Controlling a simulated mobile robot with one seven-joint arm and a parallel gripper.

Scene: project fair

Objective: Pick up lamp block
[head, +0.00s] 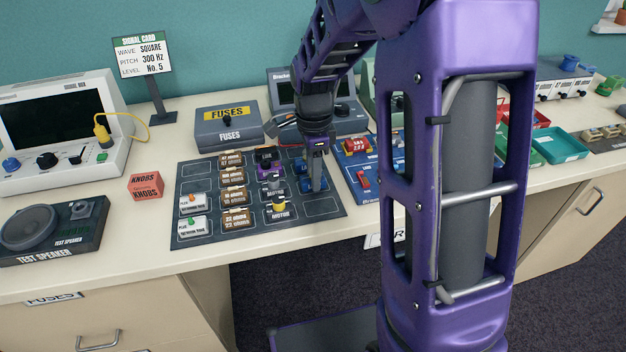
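My gripper (317,178) points down over the right side of a dark component board (215,238) on the bench. Its fingers are seen edge-on, so I cannot tell whether they are open or shut. Blue pieces (308,205) lie beside and below the fingertips, partly hidden by them. No label reading "lamp" is legible, so I cannot tell which piece is the lamp block.
A fuses box (229,137) stands behind the board, and a red knobs box (145,186) to its left. A blue board (375,178) with red parts lies to the right. A test speaker (52,232) is far left. My arm hides part of the bench.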

